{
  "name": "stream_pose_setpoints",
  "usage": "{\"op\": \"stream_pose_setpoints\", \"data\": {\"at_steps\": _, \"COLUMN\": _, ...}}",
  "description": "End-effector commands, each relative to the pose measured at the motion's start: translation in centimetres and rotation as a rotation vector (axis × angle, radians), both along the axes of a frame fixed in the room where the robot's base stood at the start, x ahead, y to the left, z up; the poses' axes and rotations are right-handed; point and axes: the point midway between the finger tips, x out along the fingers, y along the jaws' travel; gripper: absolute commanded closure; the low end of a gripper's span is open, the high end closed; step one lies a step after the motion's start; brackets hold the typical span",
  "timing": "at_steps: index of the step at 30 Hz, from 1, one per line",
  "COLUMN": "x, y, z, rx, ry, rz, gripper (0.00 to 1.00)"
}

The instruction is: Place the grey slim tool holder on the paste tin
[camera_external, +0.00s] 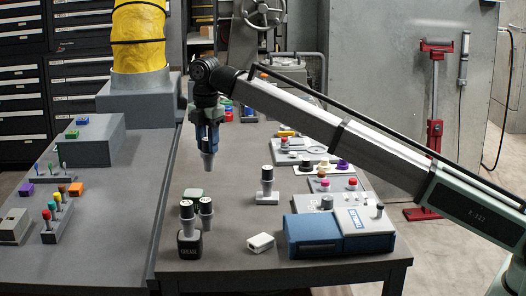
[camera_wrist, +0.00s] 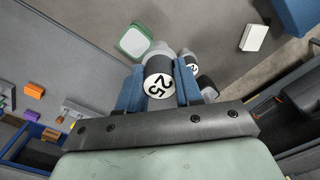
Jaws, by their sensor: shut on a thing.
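My gripper (camera_external: 209,138) is shut on a grey slim tool holder (camera_external: 208,162), held upright above the table with its grey taper below the fingers. A black tin (camera_external: 190,246) with small white lettering stands at the table's front. A similar holder (camera_external: 187,218) stands at this tin, apparently on it, and another (camera_external: 206,208) is close beside it. I cannot tell which is the paste tin.
Another holder (camera_external: 267,180) stands on a grey base to the right. A white box (camera_external: 261,242) and a large blue case (camera_external: 314,236) are at the front right. Panels with coloured knobs (camera_external: 322,184) line the right. Bare table lies around the white box.

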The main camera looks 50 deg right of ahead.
Motion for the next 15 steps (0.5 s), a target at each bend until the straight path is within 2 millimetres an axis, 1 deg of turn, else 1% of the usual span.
{"op": "stream_pose_setpoints", "data": {"at_steps": 1, "x": 2.2, "y": 0.6, "z": 0.8, "rx": 0.0, "ry": 0.0, "rz": -0.005, "gripper": 1.0}}
{"op": "stream_pose_setpoints", "data": {"at_steps": 3, "x": 3.7, "y": 1.1, "z": 1.3, "rx": 0.0, "ry": -0.001, "rz": -0.012, "gripper": 1.0}}
{"op": "stream_pose_setpoints", "data": {"at_steps": 6, "x": 5.1, "y": 1.5, "z": 1.8, "rx": 0.001, "ry": -0.003, "rz": -0.025, "gripper": 1.0}}
{"op": "stream_pose_setpoints", "data": {"at_steps": 11, "x": 5.7, "y": 1.7, "z": 1.8, "rx": 0.001, "ry": -0.006, "rz": -0.052, "gripper": 1.0}}
{"op": "stream_pose_setpoints", "data": {"at_steps": 15, "x": 5.4, "y": 1.6, "z": 0.7, "rx": 0.001, "ry": -0.005, "rz": -0.068, "gripper": 1.0}}
